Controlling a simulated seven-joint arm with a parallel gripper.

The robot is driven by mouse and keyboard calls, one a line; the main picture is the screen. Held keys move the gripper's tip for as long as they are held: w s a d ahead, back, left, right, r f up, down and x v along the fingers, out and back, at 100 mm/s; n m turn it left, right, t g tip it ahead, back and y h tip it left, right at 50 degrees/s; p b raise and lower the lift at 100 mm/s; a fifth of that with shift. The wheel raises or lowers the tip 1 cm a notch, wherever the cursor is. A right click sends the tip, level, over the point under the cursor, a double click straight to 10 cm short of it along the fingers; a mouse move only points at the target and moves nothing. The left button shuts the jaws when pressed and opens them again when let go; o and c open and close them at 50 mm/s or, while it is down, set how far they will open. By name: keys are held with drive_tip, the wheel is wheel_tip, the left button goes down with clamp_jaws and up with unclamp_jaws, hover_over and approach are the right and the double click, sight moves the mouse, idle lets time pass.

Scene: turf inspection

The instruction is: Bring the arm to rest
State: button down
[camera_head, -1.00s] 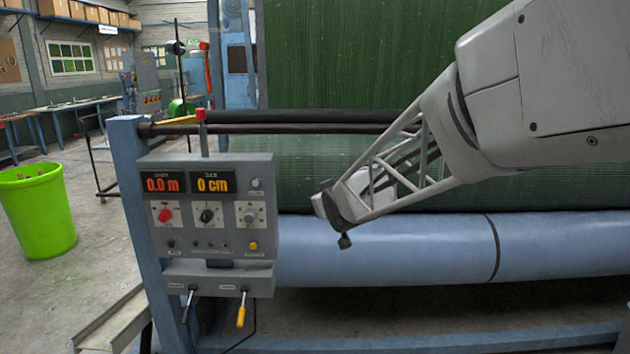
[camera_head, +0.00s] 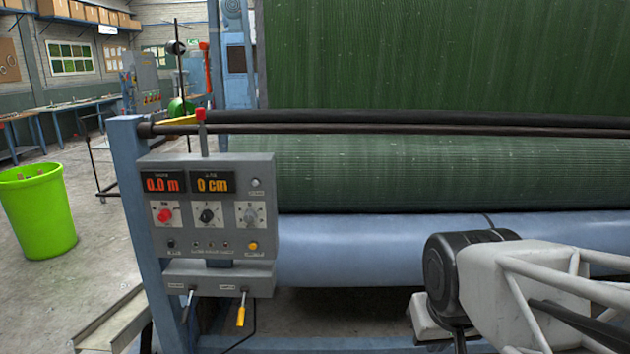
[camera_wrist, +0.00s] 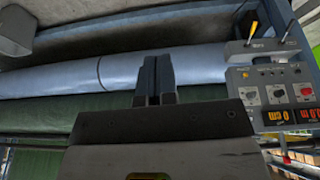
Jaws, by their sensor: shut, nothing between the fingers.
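My gripper (camera_wrist: 156,80) shows in the wrist view with its two dark fingers together and nothing between them. Its fingers point toward the blue roller (camera_wrist: 60,75), and a gap to the roller cannot be judged. In the head view my arm is at the lower right, in front of the blue roller (camera_head: 340,250). The fingers are not clearly visible there. The wrist view is upside down relative to the head view.
A grey control panel (camera_head: 210,240) with red and orange displays and two levers stands left of my arm. Green turf (camera_head: 440,50) hangs behind the rollers. A lime bin (camera_head: 38,215) stands on the floor at left. A dark bar (camera_head: 400,128) runs across the machine.

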drive_tip(key=shift+m+g, duration=0.3)
drive_tip(key=shift+g, duration=0.4)
drive_tip(key=s, duration=0.2)
drive_tip(key=s+f, duration=0.1)
drive_tip(key=s, duration=0.2)
drive_tip(key=shift+s+d+f, duration=0.1)
drive_tip(key=shift+d, duration=0.1)
idle(1.1)
